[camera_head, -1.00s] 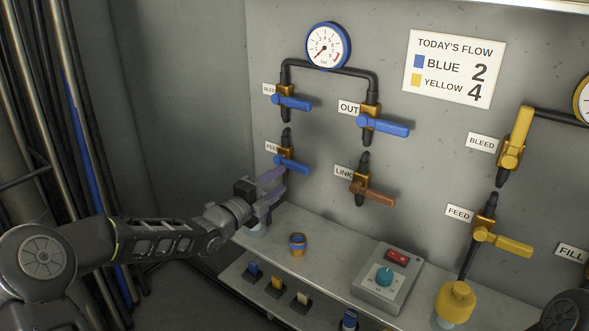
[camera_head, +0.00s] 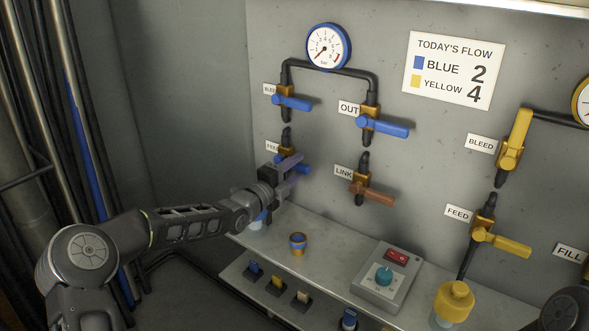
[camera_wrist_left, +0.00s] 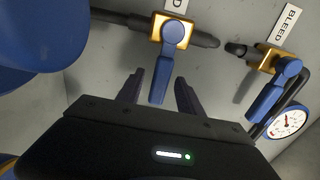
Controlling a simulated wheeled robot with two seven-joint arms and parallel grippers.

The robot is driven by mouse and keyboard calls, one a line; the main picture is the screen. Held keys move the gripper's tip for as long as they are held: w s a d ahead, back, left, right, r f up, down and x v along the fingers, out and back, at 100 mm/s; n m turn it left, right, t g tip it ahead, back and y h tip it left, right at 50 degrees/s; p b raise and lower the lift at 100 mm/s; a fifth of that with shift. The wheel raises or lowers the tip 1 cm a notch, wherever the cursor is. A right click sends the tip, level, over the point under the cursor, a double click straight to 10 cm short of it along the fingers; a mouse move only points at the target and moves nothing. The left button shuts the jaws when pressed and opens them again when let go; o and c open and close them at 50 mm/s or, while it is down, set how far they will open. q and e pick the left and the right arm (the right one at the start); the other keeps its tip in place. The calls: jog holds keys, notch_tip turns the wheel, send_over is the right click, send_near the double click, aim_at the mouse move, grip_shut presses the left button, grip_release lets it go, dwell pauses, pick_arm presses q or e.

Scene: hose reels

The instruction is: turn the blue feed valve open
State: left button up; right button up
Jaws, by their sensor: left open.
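The blue feed valve has a brass body and a blue lever (camera_head: 285,157), low on the left of the wall panel, partly hidden behind my gripper in the head view. Its lever lies sideways, across the vertical pipe. In the left wrist view the blue feed lever (camera_wrist_left: 162,75) points down between the two finger tips. My left gripper (camera_head: 292,174) is open, with a finger on either side of the lever; contact is not clear. The wrist view also shows my left gripper (camera_wrist_left: 158,95). My right gripper is not in view.
The blue bleed valve (camera_head: 291,102) sits just above, below a gauge (camera_head: 328,46). The blue out valve (camera_head: 385,125) and brown link valve (camera_head: 372,193) are to the right.

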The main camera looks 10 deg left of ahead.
pick_arm(q)
grip_shut()
dwell(0.4)
dwell(1.0)
